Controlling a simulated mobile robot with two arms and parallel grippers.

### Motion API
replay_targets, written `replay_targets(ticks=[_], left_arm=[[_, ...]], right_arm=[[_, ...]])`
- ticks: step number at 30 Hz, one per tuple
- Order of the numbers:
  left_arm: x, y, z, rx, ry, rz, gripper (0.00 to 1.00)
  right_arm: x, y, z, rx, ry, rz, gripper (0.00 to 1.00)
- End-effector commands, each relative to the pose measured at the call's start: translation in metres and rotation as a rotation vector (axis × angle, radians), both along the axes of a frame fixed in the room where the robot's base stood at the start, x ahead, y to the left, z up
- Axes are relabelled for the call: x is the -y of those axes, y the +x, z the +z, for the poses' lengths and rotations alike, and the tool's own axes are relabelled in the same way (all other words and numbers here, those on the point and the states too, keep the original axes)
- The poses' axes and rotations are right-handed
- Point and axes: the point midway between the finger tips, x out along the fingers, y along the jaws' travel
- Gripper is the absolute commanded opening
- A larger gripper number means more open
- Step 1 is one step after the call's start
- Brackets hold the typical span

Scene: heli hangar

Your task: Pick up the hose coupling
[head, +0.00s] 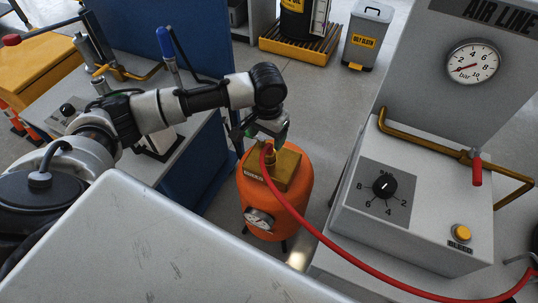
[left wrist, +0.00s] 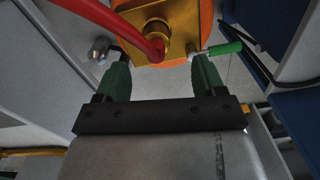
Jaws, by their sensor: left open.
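A red hose (head: 300,215) runs to the brass block (head: 284,176) on top of an orange tank (head: 262,205). In the left wrist view, the hose's end (left wrist: 110,22) meets a round brass fitting (left wrist: 153,30), which looks like the hose coupling; it sits on the block. My left gripper (head: 270,136) is over the tank top, pointing down. In the left wrist view, its green fingers (left wrist: 161,68) are apart with nothing between them, and the fitting lies just beyond the tips. In the head view, the gripper and hose partly hide the fitting. My right gripper is not in view.
A green-handled lever (left wrist: 224,48) sticks out from the block close to one fingertip. A blue panel (head: 205,160) stands left of the tank. A grey air-line station (head: 405,225) with gauge and dial stands at right. Grey floor (head: 310,105) is clear behind the tank.

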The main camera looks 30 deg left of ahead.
Motion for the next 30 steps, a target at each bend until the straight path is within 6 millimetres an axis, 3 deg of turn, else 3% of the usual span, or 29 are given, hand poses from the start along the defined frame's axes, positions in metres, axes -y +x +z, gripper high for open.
replay_targets(ticks=[3, 10, 18, 28, 30], left_arm=[[0.0, 0.0, -0.02, -0.002, -0.001, 0.0, 0.7], [0.002, 0.0, -0.037, -0.001, 0.0, -0.003, 0.7], [0.005, 0.002, -0.075, -0.001, 0.0, -0.003, 0.7], [0.005, 0.002, -0.081, 0.002, 0.0, -0.004, 0.7], [0.005, 0.002, -0.081, 0.002, 0.0, -0.004, 0.6]], right_arm=[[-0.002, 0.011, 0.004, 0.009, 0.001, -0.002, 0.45], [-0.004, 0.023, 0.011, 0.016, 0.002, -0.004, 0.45], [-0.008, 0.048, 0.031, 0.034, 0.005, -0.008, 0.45], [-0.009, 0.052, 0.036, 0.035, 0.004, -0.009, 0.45], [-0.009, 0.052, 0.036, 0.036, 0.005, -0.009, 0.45]])
